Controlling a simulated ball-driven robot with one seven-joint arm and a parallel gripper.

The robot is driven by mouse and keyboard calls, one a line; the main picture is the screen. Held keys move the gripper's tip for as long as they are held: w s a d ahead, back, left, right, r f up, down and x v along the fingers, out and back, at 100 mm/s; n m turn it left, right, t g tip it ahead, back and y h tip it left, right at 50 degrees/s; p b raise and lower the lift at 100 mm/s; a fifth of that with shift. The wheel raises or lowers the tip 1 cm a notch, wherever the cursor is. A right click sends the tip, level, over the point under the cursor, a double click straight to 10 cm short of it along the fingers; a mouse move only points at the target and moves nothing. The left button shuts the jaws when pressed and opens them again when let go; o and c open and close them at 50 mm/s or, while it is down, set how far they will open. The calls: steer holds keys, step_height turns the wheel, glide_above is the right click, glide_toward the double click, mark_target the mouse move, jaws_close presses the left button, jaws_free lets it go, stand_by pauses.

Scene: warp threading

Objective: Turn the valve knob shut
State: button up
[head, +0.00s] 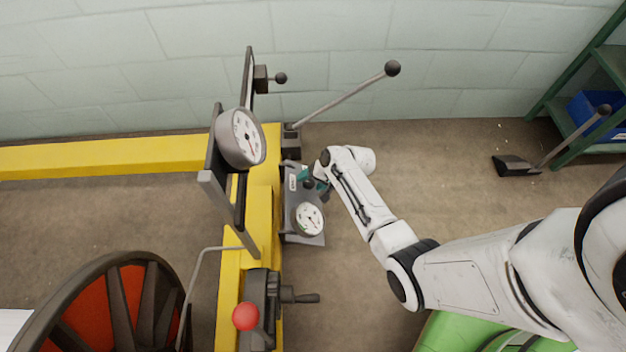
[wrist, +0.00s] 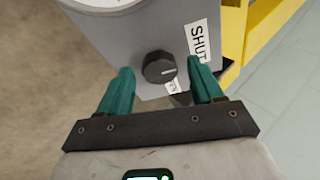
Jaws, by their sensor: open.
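The dark round valve knob (wrist: 158,66) sits on the face of a grey box (wrist: 110,45) in the wrist view. Its pale pointer line points to the right in the picture. A white label reading SHUT (wrist: 198,42) is to the right of the knob. A second small label (wrist: 172,86) is below it, partly hidden and unreadable. My gripper (wrist: 160,72) is open, with one teal fingertip on each side of the knob and visible gaps to it. In the head view my gripper (head: 313,181) is at the knob (head: 309,184) on the grey box (head: 303,234).
A white gauge (head: 309,218) is on the same box. A yellow frame (head: 262,210) is left of it, with a larger gauge (head: 241,138) and a long lever (head: 345,99) nearby. A red ball handle (head: 246,316) is below. Open floor lies to the right.

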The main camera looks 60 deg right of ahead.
steer(key=shift+r, duration=0.1)
steer(key=p+v, duration=0.5)
steer(key=v, duration=0.5)
steer(key=shift+s+r, duration=0.15)
steer(key=shift+r, duration=0.15)
